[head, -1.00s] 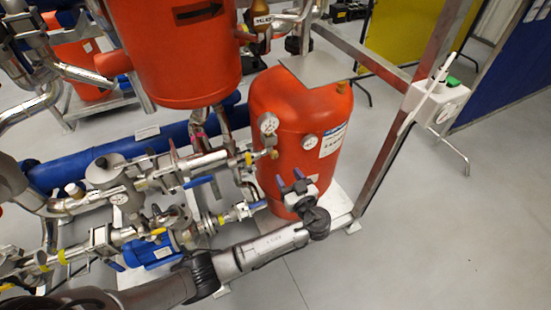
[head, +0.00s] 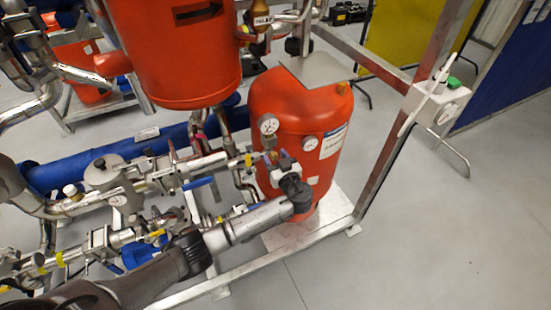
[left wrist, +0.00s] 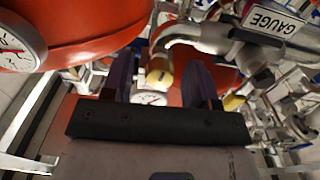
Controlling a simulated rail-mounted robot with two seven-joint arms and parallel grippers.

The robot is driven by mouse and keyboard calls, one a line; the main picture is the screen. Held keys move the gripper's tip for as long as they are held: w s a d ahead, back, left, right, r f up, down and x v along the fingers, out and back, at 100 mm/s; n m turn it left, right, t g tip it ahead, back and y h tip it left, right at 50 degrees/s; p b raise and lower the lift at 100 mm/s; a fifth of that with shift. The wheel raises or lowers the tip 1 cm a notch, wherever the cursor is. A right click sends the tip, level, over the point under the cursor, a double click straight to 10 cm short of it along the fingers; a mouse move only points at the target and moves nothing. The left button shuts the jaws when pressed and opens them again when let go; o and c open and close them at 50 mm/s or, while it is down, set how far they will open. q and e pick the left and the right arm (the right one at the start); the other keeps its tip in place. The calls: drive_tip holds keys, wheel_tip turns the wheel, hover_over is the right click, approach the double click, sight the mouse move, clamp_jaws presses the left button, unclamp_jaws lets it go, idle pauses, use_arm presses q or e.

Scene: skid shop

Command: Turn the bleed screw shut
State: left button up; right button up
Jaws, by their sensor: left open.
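My left gripper (head: 276,156) is open in front of the red tank (head: 262,105), its blue fingers pointing away from the camera at the end of a grey pipe. In the left wrist view, the gripper (left wrist: 158,80) has its two dark fingers spread. A brass-coloured fitting (left wrist: 160,72) shows in the gap between them, apart from both; it may be the bleed screw, but I cannot tell for sure. In the head view the gripper covers this spot. I cannot see my right gripper.
A pipe labelled GAUGE (left wrist: 225,38) runs near the right finger in the wrist view. A steel frame post (head: 385,165) stands to the right. Grey floor (head: 430,240) is clear there.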

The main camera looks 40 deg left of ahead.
use_arm(q)
drive_tip(key=shift+c, duration=0.3)
drive_tip(key=c, duration=0.9)
drive_tip(key=shift+o, duration=0.2)
